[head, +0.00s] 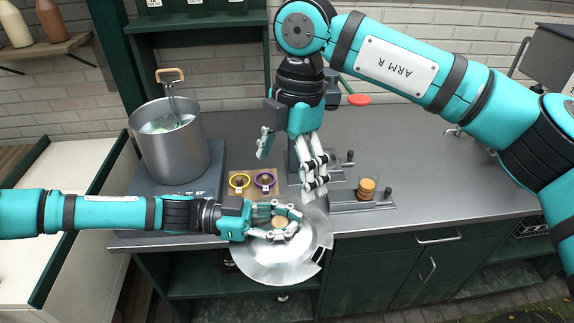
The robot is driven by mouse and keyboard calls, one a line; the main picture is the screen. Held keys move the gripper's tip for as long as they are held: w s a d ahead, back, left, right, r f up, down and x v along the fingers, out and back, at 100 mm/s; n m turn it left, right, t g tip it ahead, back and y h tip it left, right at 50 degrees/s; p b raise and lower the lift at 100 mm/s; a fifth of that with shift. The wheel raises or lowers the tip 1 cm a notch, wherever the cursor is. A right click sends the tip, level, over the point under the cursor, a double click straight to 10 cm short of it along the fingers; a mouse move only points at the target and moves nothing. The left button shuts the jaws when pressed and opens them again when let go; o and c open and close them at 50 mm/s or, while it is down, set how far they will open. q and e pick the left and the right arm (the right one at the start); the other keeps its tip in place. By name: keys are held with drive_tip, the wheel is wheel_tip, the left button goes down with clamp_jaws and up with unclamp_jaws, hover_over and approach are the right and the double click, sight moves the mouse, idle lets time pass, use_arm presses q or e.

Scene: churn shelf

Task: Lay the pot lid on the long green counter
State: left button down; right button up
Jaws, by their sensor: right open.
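The pot lid (268,268) is a round, shiny metal disc with a light knob. It hangs over the front edge of the long green counter (440,165), which has a grey top and green cabinet fronts. My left gripper (287,222) is shut on the lid at its knob, and its fingers partly hide the knob. My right gripper (290,165) is open and empty above the counter, just behind the lid, fingers pointing down. I cannot tell the exact gap between the lid and the counter edge.
A large steel pot (172,150) with a wooden-handled ladle stands at the left on a dark base. A board with yellow (239,181) and purple (265,181) rings lies near the lid. The counter's right part is clear.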

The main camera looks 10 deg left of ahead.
sight(280, 217)
drive_tip(key=shift+m, duration=0.3)
drive_tip(key=f, duration=0.4)
drive_tip(key=s+a+f, duration=0.1)
drive_tip(key=f, duration=0.7)
drive_tip(key=shift+s+a, duration=0.15)
drive_tip(key=shift+r, duration=0.1)
drive_tip(key=c, duration=1.2)
drive_tip(key=o, duration=1.2)
